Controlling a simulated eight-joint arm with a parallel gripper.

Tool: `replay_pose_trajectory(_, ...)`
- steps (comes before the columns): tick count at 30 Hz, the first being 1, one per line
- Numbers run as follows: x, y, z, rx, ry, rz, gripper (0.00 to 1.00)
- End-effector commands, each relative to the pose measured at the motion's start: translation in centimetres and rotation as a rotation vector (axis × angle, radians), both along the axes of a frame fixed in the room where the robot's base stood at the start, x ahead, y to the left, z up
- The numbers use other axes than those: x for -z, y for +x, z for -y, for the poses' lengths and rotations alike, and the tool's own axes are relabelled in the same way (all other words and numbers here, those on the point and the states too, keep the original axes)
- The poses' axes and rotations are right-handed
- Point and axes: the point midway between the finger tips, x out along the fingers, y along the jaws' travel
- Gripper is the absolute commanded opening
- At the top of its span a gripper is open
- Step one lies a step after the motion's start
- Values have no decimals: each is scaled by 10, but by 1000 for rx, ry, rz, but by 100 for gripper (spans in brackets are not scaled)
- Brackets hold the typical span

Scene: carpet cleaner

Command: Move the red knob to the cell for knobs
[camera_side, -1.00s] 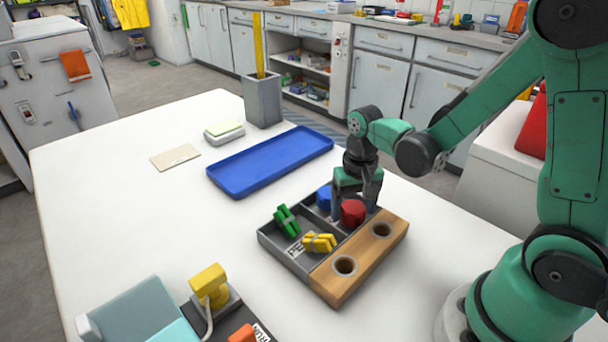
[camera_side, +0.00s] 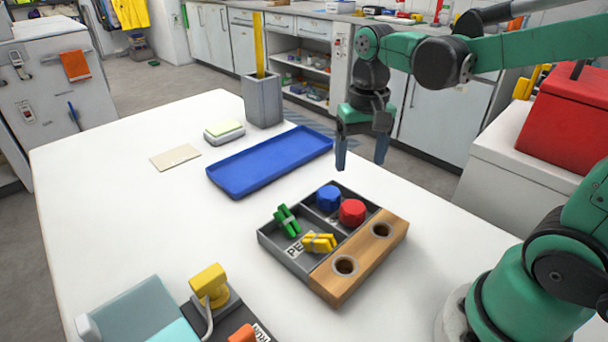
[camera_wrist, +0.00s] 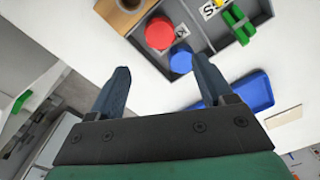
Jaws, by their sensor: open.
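The red knob (camera_side: 352,212) sits in the grey sorting tray (camera_side: 268,240), in the compartment at its far right end. The blue knob (camera_side: 328,198) is beside it in the same compartment. In the wrist view the red knob (camera_wrist: 160,33) and blue knob (camera_wrist: 181,60) stand in that compartment, with a partly covered label near them. My gripper (camera_side: 361,165) is open and empty, raised above and behind the tray, clear of both knobs. Its two fingers (camera_wrist: 160,80) are spread apart in the wrist view.
Green pieces (camera_side: 287,220) and yellow pieces (camera_side: 319,243) lie in the other tray compartment. A wooden block (camera_side: 362,262) with two holes adjoins the tray. A blue shallow tray (camera_side: 262,166) and a grey holder (camera_side: 263,102) stand farther back.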

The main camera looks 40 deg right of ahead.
Motion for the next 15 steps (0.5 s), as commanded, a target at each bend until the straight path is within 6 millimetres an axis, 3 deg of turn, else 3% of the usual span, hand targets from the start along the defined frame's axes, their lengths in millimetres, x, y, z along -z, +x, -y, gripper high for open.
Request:
replay_pose_trajectory(8, -13, -4, -6, -55, -11, 64, 74)
replay_pose_trajectory(15, -10, -14, -31, -321, -86, 391, 74)
